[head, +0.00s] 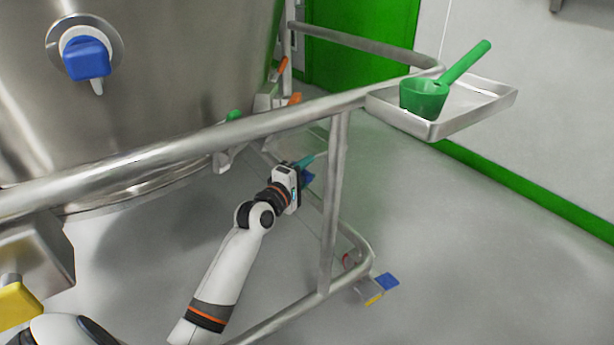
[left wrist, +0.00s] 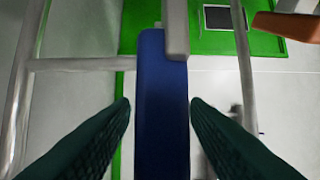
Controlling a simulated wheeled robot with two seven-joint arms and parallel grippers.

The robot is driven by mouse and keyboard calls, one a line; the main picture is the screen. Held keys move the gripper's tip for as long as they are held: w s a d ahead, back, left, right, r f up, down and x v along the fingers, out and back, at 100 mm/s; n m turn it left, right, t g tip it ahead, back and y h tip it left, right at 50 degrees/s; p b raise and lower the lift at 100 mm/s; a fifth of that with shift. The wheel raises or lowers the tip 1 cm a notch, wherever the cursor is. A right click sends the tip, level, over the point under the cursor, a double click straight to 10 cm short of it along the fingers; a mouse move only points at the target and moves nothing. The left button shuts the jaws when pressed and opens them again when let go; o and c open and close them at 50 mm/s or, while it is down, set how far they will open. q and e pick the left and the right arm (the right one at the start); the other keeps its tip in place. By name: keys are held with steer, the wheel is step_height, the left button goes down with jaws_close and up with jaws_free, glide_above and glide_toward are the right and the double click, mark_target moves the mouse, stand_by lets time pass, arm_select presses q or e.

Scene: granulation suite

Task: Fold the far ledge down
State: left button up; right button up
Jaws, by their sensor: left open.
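My left gripper (head: 306,163) is below the upper steel rail, its teal fingers pointing away from me. In the left wrist view it is open (left wrist: 160,105), with a blue upright bar (left wrist: 162,100) between the fingers and a gap on each side. A grey bracket (left wrist: 176,30) meets the bar's top. A bit of blue (head: 308,179) shows beside the fingers in the head view. A steel tray-like ledge (head: 437,130) sits level outside the far rail corner, with a green scoop (head: 424,97) on it. I cannot tell whether this is the far ledge. My right gripper is not in view.
A large steel vessel (head: 150,110) with a blue knob (head: 86,58) fills the left. Steel rails (head: 250,120) and a post (head: 334,200) stand close around my left arm. Orange-handled parts (head: 282,66) are behind the rail. Open floor (head: 480,270) lies to the right.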

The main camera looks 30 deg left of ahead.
arm_select(q)
steer(key=shift+w, duration=0.2)
steer(key=shift+c, duration=0.2)
jaws_close()
steer(key=shift+f, duration=0.1)
